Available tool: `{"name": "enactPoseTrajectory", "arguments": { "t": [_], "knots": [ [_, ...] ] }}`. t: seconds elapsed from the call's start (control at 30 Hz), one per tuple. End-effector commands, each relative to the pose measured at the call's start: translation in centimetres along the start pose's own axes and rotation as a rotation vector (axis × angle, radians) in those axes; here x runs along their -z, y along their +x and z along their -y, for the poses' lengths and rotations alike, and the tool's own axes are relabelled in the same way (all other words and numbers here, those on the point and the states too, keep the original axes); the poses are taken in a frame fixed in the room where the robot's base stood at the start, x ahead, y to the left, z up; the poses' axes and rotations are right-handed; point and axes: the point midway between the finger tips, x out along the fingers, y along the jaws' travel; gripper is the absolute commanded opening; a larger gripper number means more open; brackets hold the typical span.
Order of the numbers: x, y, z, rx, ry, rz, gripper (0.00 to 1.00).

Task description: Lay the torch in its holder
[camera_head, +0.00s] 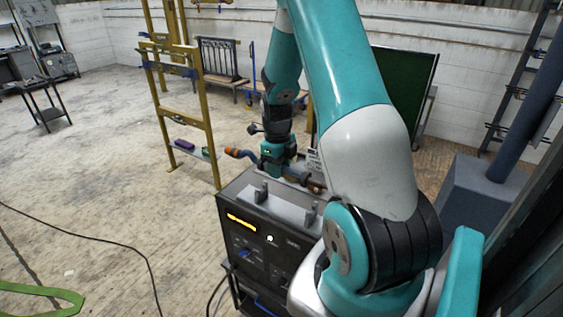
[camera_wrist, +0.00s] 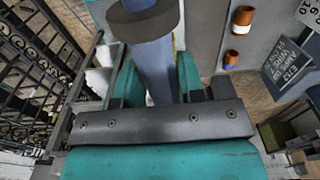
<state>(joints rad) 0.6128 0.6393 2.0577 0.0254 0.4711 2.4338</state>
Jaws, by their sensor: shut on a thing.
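My gripper (camera_head: 277,166) is shut on the torch (camera_head: 297,174), holding it across the jaws above the back of the welding machine's top. The torch is blue-grey with an orange part at its left end, and lies roughly level. In the wrist view the torch (camera_wrist: 150,66) runs between the teal jaws (camera_wrist: 152,88), with a dark collar toward the top. The holder (camera_head: 311,213) looks like two grey uprights on the machine's top, nearer the camera than the torch. The torch is apart from these uprights. My arm hides part of the machine's right side.
The machine (camera_head: 262,240) has a dark front with a yellow display. Copper-coloured cylinders (camera_wrist: 231,59) and a lettered dark sign (camera_wrist: 286,64) lie beside the gripper. A scroll gate (camera_head: 220,60) stands behind, near a yellow frame (camera_head: 207,125). Cables cross the open floor at left.

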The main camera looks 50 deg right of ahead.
Motion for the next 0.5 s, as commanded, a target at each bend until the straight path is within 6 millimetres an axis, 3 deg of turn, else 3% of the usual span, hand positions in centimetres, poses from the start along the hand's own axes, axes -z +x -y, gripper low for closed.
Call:
{"name": "enactPoseTrajectory", "arguments": {
  "t": [0.5],
  "knots": [
    [0.2, 5.0, 0.5, -0.001, 0.010, 0.000, 0.08]
  ]
}}
